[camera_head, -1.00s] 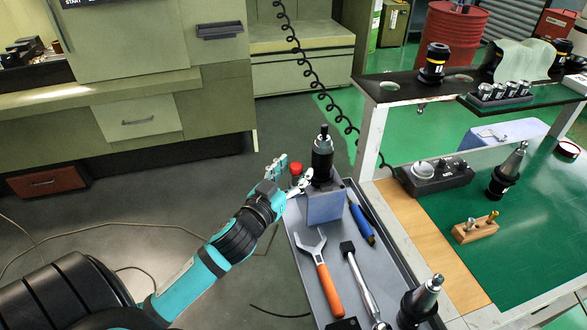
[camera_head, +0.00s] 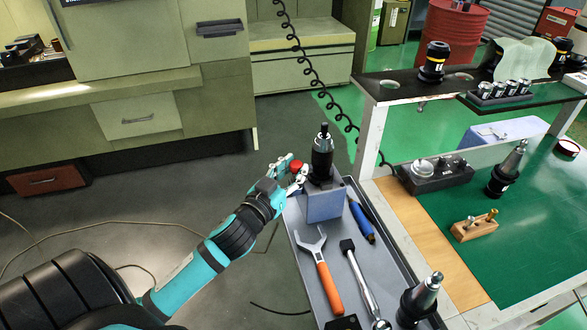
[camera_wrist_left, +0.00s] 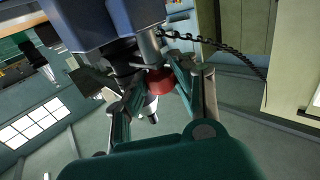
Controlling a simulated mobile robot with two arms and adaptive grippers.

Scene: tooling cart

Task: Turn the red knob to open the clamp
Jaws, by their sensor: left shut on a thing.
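The red knob (camera_head: 296,165) is on the left side of the clamp, a blue-grey block (camera_head: 324,206) on the tooling cart. A black tool holder (camera_head: 322,155) stands upright in the clamp. My left gripper (camera_head: 295,172) is at the knob, with its fingers shut on it. In the left wrist view, the red knob (camera_wrist_left: 160,80) sits between the two fingers, below the underside of the clamp block (camera_wrist_left: 105,18). The fingers hide part of the knob in the head view. My right gripper does not show.
The cart tray (camera_head: 308,272) holds an orange-handled wrench (camera_head: 327,281), a ratchet (camera_head: 361,285) and a blue-handled tool (camera_head: 362,222) in front of the clamp. Another tool holder (camera_head: 420,302) stands at its near corner. A green-topped workbench (camera_head: 500,245) is to the right.

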